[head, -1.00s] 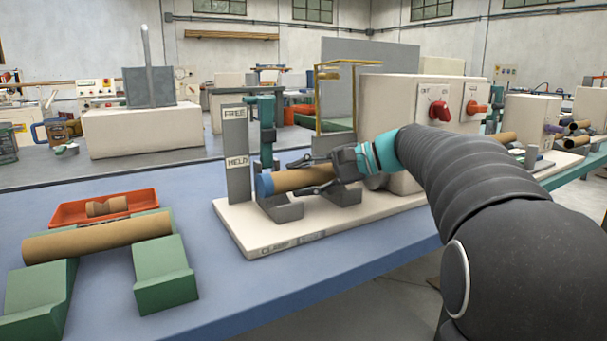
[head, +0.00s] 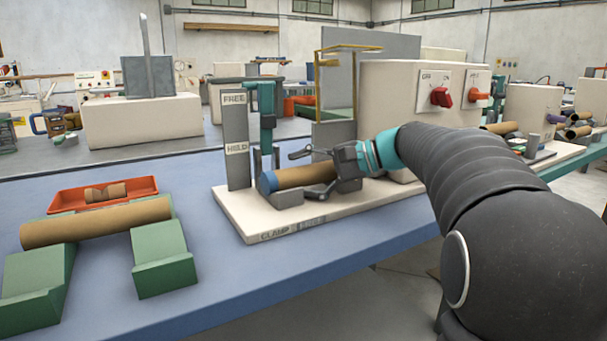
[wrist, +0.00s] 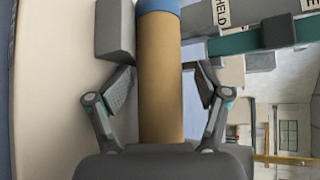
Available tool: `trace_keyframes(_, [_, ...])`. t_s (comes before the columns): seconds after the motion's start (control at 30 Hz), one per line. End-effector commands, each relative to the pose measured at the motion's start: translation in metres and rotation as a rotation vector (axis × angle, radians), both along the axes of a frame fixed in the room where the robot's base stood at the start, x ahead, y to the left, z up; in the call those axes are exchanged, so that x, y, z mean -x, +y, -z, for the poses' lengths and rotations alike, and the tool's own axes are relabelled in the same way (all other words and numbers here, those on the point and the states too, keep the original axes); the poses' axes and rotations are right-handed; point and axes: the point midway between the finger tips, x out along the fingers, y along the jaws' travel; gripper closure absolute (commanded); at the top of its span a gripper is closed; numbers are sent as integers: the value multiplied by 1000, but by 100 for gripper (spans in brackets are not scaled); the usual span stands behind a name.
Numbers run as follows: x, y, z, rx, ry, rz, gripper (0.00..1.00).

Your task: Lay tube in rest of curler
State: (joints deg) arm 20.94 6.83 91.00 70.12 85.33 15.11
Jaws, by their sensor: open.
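A brown cardboard tube with a blue end (head: 305,176) lies level in the grey rest (head: 285,197) of the curler, on the cream base (head: 240,222). My gripper (head: 318,172) is open around the tube, with one finger on each side. In the wrist view the tube (wrist: 161,80) runs between the spread fingers, and gaps show between the pads and the tube. The grey rest block (wrist: 115,30) stands beside its blue end. The teal clamp (head: 266,115) stands upright behind the blue end, by the post marked FREE and HELD (head: 236,130).
Another brown tube (head: 95,222) lies across two green cradles (head: 163,262) at the left. Behind it is an orange tray (head: 60,203) with a small spool-shaped piece. A cream cabinet with red switches (head: 440,97) stands close behind my arm. The blue table is clear in front.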

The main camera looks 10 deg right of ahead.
Motion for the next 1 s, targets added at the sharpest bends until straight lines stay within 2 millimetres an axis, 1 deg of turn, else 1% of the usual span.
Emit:
trace_keyframes(0.17, [0, 0, -3, -1, -4, 0, 26])
trace_keyframes(0.27, [2, -7, -6, 0, -4, 3, 26])
trace_keyframes(0.37, [7, -19, -11, 0, -5, 4, 26])
trace_keyframes(0.7, [32, -77, -32, 0, -3, 4, 26])
trace_keyframes(0.83, [38, -92, -38, -1, -3, 3, 26])
trace_keyframes(1.0, [43, -102, -42, 0, -1, 1, 26])
